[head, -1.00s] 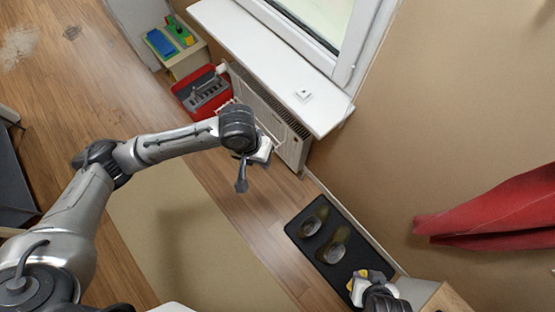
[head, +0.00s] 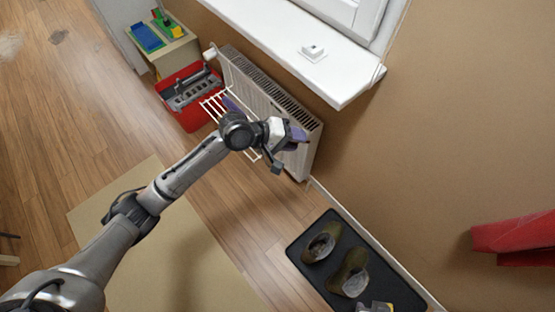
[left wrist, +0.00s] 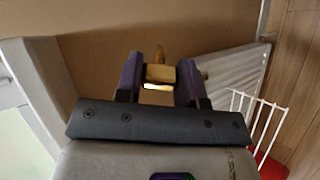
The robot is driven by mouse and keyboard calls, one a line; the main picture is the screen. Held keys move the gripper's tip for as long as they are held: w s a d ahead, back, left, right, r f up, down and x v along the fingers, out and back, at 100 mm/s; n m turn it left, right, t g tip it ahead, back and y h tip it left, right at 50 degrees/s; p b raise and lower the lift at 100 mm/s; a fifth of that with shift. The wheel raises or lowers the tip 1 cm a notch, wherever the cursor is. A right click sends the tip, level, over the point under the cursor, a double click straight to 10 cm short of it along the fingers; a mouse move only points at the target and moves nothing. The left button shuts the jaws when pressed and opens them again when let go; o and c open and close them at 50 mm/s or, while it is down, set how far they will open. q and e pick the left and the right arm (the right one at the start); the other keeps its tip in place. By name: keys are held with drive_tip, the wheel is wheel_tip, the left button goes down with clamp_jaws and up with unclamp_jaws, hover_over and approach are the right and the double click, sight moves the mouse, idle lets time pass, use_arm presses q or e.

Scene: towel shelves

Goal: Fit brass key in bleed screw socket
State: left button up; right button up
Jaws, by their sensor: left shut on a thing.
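The brass key (left wrist: 160,73) is between the purple fingers of my left gripper (head: 298,138) in the left wrist view, its narrow end pointing away from the gripper. The key is not clear in the head view. My left gripper is shut on it, at the near end of the white radiator (head: 263,88). The radiator also shows in the left wrist view (left wrist: 238,70), right of the key. I cannot make out the bleed screw socket for certain. Only the tip of my right gripper (head: 375,306) shows at the bottom edge; its jaws are unclear.
A white wire rack (head: 214,104) hangs on the radiator's front. A red toolbox (head: 190,117) stands on the floor beside it. The white windowsill (head: 325,72) overhangs above. A black tray (head: 309,276) with boots lies along the wall. A red cloth (head: 515,235) hangs at right.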

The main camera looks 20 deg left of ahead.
use_arm(q)
drive_tip(key=w+a+f+n+t+b, duration=0.2)
drive_tip(key=f+t+b, duration=0.1)
drive_tip(key=f+b, duration=0.4)
drive_tip(key=w+a+f+n+t+y+b, duration=0.1)
drive_tip(key=w+a+f+n+t+b, duration=0.1)
drive_tip(key=f+b, duration=0.5)
drive_tip(key=w+a+f+n+t+b, duration=0.2)
drive_tip(key=w+a+f+t+b, duration=0.1)
drive_tip(key=f+b, duration=0.4)
wheel_tip(320, 180, down, 2)
drive_tip(key=shift+w+a+f+t+y, duration=0.25)
drive_tip(key=shift+w+a+t+y, duration=0.25)
drive_tip(key=shift+t, duration=0.3)
drive_tip(key=shift+d, duration=0.1)
